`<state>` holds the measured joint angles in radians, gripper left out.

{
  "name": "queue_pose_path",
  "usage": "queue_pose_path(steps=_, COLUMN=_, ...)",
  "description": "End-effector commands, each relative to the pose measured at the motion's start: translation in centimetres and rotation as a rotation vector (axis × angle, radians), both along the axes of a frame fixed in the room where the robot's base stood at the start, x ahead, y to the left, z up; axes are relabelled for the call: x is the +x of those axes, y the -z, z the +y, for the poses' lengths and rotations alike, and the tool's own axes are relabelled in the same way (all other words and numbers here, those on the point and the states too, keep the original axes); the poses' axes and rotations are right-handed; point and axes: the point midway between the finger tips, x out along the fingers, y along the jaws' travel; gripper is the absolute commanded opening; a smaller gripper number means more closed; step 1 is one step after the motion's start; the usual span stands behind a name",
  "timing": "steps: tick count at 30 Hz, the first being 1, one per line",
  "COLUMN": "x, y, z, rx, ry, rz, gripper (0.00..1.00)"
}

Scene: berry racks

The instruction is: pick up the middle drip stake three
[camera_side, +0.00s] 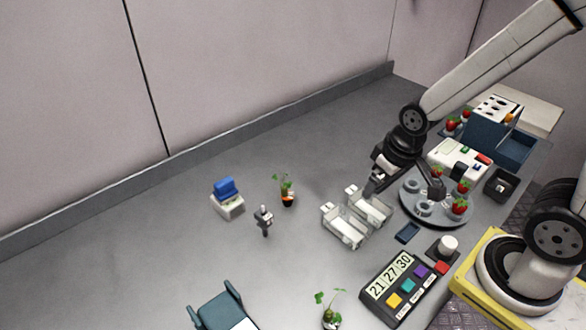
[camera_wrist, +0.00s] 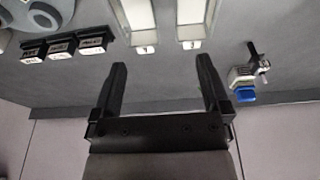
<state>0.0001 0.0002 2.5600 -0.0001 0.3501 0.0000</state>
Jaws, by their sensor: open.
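Three small black pieces with white labelled faces stand side by side at the upper left of the wrist view, and the middle one (camera_wrist: 62,48) sits between a left one (camera_wrist: 32,52) and a right one (camera_wrist: 92,43). Their print is too small to read, and I cannot tell for sure that they are the drip stakes. I cannot make them out in the side view. My gripper (camera_wrist: 162,66) is open, with nothing between its fingers. In the wrist view the labelled pieces lie left of the fingers. In the side view my gripper (camera_side: 374,187) hangs above the white racks.
Two white racks (camera_side: 345,228) (camera_side: 368,207) lie below my gripper. A round grey plate (camera_side: 432,215) with strawberries is to their right. A blue-topped block (camera_side: 227,199), a small grey stand (camera_side: 264,220) and a potted plant (camera_side: 286,195) stand left. A keypad (camera_side: 401,288) lies in front.

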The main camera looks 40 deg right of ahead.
Motion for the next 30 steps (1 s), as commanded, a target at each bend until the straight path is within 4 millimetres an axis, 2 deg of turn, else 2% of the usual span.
queue_pose_path(steps=10, x=0.2, y=0.2, z=0.1, rx=0.015, ry=0.028, rz=0.018, gripper=0.97)
queue_pose_path(steps=17, x=1.2, y=1.2, z=0.9, rx=0.096, ry=0.183, rz=0.133, gripper=0.97)
queue_pose_path(steps=23, x=2.8, y=2.7, z=2.9, rx=0.231, ry=0.409, rz=0.306, gripper=0.97)
queue_pose_path(steps=30, x=5.4, y=4.3, z=6.1, rx=0.42, ry=0.676, rz=0.535, gripper=0.97)
